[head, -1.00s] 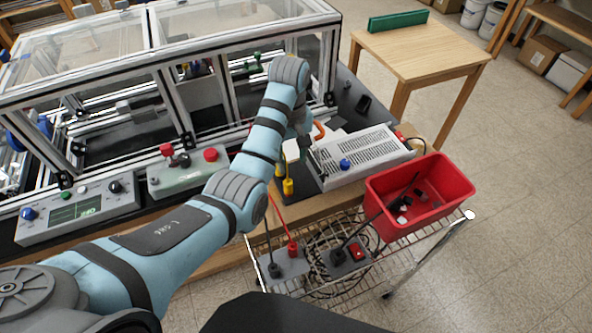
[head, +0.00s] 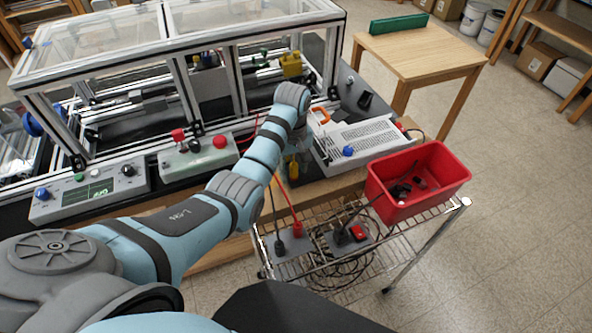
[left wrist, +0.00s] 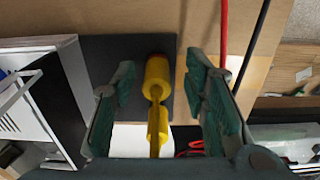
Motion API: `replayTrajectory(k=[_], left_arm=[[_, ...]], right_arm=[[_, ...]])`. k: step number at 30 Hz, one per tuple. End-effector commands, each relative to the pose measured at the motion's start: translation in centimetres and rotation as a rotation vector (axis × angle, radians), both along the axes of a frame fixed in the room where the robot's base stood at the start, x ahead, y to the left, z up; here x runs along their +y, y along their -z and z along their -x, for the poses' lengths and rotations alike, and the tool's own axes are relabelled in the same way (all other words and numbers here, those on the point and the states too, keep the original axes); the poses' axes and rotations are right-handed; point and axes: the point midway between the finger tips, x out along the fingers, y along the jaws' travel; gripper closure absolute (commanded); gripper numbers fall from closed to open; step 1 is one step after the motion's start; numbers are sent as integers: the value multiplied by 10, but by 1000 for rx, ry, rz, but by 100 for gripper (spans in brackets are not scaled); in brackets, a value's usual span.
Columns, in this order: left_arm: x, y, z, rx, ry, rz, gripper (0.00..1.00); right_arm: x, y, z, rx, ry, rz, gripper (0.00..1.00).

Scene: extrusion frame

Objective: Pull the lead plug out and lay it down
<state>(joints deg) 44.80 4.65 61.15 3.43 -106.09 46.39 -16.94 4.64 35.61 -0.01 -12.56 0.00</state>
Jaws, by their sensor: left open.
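A yellow plug-like piece (left wrist: 157,75) shows in the left wrist view, over a dark base (left wrist: 95,50). It has a wide round end and a narrower part. My left gripper (left wrist: 160,72) is open, one finger on each side of the piece, with visible gaps. In the head view the yellow piece (head: 293,170) is partly hidden by my left arm, and my left gripper is mostly hidden there. A red plug (head: 297,230) and a black plug (head: 279,247) with leads stand in a grey block on the wire cart. My right gripper is not in view.
A red bin (head: 420,185) with dark small parts stands on the wire cart (head: 400,255), right of coiled black cables. A grey vented box (head: 360,142) stands near the yellow piece. The framed machine (head: 200,30) rises behind my arm. Red and black leads run close to the arm.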

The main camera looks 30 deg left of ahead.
Motion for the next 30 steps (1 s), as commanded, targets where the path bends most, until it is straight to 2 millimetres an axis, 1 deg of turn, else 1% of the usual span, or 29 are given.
replayTrajectory(k=[1, 4, 13, 24, 30], left_arm=[[0, 1, 0, 0, 1, 0, 59], [0, 1, -1, -1, 1, 0, 59], [0, 1, -1, -1, 1, 0, 59], [0, 0, 0, -1, 1, 0, 59], [0, 1, 0, -1, 1, 0, 59]], right_arm=[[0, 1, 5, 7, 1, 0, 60], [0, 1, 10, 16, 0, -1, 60], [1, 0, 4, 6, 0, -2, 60], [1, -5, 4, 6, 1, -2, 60], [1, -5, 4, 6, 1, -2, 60]])
